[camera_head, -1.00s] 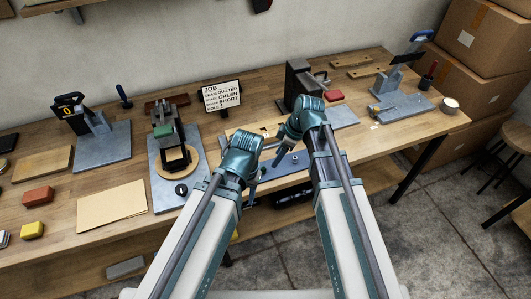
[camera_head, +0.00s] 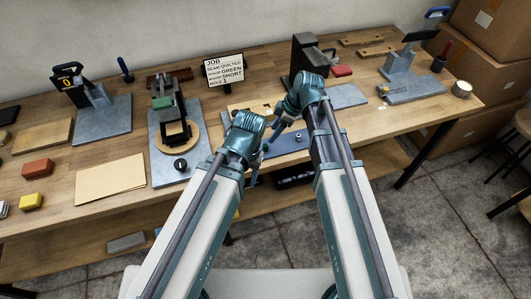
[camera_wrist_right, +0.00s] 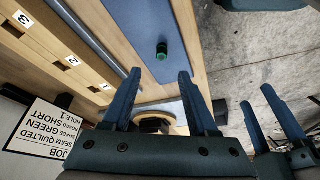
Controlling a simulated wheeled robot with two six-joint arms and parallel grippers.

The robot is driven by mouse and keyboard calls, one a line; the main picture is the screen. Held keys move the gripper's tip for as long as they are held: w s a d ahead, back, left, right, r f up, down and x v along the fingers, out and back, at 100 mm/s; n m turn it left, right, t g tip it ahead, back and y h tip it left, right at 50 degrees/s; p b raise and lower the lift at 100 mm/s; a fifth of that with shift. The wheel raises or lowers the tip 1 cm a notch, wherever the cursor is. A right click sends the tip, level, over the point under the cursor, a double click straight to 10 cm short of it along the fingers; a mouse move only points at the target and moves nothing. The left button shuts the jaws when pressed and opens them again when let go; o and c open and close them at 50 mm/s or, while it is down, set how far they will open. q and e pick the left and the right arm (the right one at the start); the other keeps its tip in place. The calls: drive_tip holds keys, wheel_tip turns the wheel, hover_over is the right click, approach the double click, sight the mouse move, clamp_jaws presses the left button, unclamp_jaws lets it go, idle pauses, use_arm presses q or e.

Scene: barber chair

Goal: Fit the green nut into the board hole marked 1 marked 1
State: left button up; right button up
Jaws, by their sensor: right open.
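The green nut (camera_wrist_right: 162,50) stands on a blue-grey plate (camera_wrist_right: 140,22) in the right wrist view, beyond my right fingertips and apart from them. A wooden board (camera_wrist_right: 60,45) lies left of the plate, with labels 3, 2 and 1 beside dark holes; label 1 (camera_wrist_right: 107,87) is nearest my right gripper. My right gripper (camera_wrist_right: 160,85) is open and empty; it also shows in the head view (camera_head: 276,128). My left gripper (camera_head: 258,165) is close beside it, its spread fingers also visible in the right wrist view (camera_wrist_right: 262,100). In the head view the arms partly cover the plate (camera_head: 287,144).
A job sign (camera_head: 225,69) reads green, short, hole 1. A grey base with a round wooden disc (camera_head: 190,140) stands left of my arms. A dark upright block (camera_head: 306,52) stands behind my right gripper. The front table edge is close below the grippers.

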sight(266, 145)
drive_tip(key=shift+b+x, duration=0.55)
drive_tip(key=shift+x, duration=0.65)
use_arm(q)
wheel_tip(266, 145, down, 2)
drive_tip(key=shift+f, duration=0.1)
use_arm(e)
drive_tip(key=shift+f, duration=0.1)
drive_tip(key=b+x, duration=0.5)
drive_tip(key=shift+s+d+f, duration=0.1)
drive_tip(key=shift+s+d, duration=0.1)
drive_tip(key=shift+d, duration=0.05)
use_arm(q)
wheel_tip(266, 145, down, 5)
drive_tip(key=shift+r, duration=0.1)
use_arm(e)
clamp_jaws()
